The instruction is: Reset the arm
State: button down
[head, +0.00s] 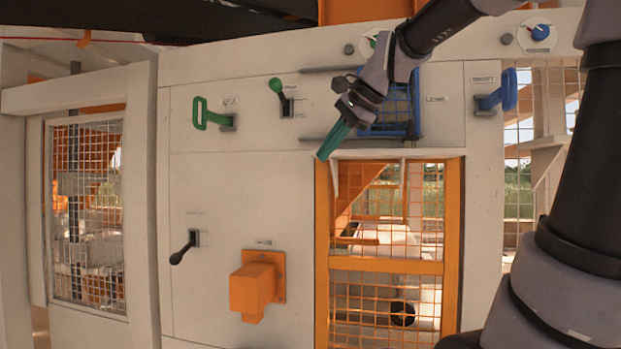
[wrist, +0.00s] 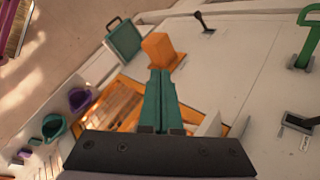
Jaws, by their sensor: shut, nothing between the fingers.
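My gripper (head: 334,140) is raised in front of the upper part of the pale press panel (head: 240,190), with its teal fingers together and empty. In the head view the fingers point down and left, just above the orange-framed mesh door (head: 452,240). A blue mesh basket or guard (head: 408,122) is partly hidden behind my gripper. In the wrist view the closed teal fingers (wrist: 158,100) stand in the middle, their tips overlapping the view of the orange box (wrist: 160,50). I cannot tell any contact with the panel.
The panel carries a green handle (head: 200,113), a green-knobbed lever (head: 277,88), a black lever (head: 184,247), an orange box (head: 252,285) and a blue handle (head: 508,90). A mesh window (head: 88,210) is at left.

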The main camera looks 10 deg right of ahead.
jog(key=s+d+f+n+h, duration=0.1)
jog(key=s+d+f+n, duration=0.2)
jog(key=f, duration=0.4)
jog(key=s+d+f+n+h, duration=0.2)
jog(key=s+d+f+n, duration=0.2)
jog(key=s+f, duration=0.4)
jog(key=shift+s+d+f+n+t+h, duration=0.2)
jog(key=shift+n+t+h, duration=0.1)
jog(key=shift+n, duration=0.4)
